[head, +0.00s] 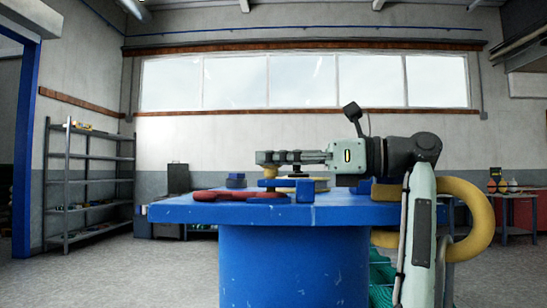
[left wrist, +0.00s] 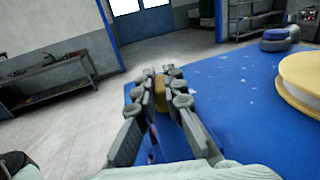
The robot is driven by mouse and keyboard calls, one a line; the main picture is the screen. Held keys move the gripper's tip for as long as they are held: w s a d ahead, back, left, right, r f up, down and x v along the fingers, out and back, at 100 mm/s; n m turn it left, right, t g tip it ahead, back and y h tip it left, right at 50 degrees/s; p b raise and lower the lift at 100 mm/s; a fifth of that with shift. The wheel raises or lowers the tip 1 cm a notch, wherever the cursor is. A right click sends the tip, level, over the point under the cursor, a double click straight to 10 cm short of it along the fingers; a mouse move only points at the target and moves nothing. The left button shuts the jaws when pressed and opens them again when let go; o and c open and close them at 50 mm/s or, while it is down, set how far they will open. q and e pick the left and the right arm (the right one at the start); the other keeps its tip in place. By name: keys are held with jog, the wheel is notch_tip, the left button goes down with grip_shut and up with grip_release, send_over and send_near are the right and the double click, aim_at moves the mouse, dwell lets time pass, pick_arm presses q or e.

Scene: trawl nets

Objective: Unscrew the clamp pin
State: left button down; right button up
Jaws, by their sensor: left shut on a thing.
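My left gripper (head: 264,158) reaches level over the blue round-based table in the head view, its arm showing on the right. Its fingers are shut on a small tan-brown piece (head: 270,172), which I take for the clamp pin. The piece shows between the fingertips in the left wrist view (left wrist: 160,92). Its lower end and any thread are hidden. A red shackle-like part (head: 238,196) lies flat on the table below and left of the fingertips. My right gripper is not in view.
A thick yellow ring (head: 470,215) is at the right, beside my arm. Metal shelves (head: 88,180) stand at the left wall. Green netting (head: 380,280) lies below right.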

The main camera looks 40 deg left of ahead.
pick_arm(q)
jog(key=c, duration=1.6)
grip_release()
jog(key=shift+f, duration=0.15)
notch_tip(320, 180, up, 10)
jog(key=shift+r, duration=0.1)
